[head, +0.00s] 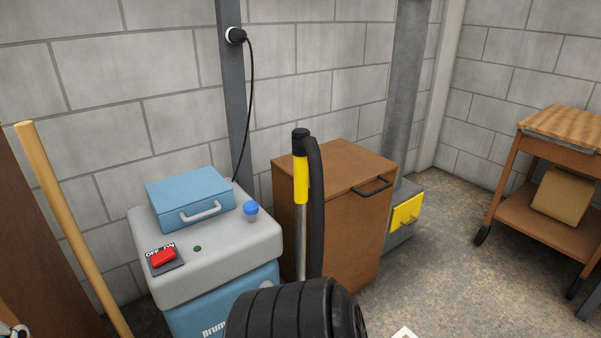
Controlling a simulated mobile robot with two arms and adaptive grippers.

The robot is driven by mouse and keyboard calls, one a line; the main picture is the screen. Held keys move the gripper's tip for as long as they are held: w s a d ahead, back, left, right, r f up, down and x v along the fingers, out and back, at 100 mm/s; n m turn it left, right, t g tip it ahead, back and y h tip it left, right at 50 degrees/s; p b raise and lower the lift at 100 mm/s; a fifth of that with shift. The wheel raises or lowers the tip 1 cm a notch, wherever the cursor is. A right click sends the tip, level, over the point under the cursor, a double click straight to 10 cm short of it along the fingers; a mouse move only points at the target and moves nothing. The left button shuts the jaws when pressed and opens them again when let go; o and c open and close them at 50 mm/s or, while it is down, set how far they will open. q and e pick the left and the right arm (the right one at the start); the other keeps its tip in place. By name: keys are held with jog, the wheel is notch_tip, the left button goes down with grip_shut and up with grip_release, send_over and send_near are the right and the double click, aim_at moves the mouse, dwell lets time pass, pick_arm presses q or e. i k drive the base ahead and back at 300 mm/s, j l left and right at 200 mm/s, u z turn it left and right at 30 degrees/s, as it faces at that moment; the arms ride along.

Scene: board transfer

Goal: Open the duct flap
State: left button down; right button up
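The duct flap (405,212) is a small yellow plate with a short yellow handle. It sits low on the front of the grey box at the foot of the grey metal duct (406,75), right of the brown cabinet. The flap looks shut, lying against the box, though its edges are too small to judge exactly. Neither of my grippers can be made out. Small white and dark parts show at the lower left corner, too cut off to name.
A brown cabinet (335,165) stands left of the flap. A blue and grey machine (215,250) and a yellow-handled tube (301,180) stand further left. A large black ribbed part fills the bottom middle. A wooden cart (545,150) stands right; floor between is clear.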

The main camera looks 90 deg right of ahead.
aim_at(402, 214)
jog(key=z, duration=3.55)
jog(key=i+l, duration=0.3)
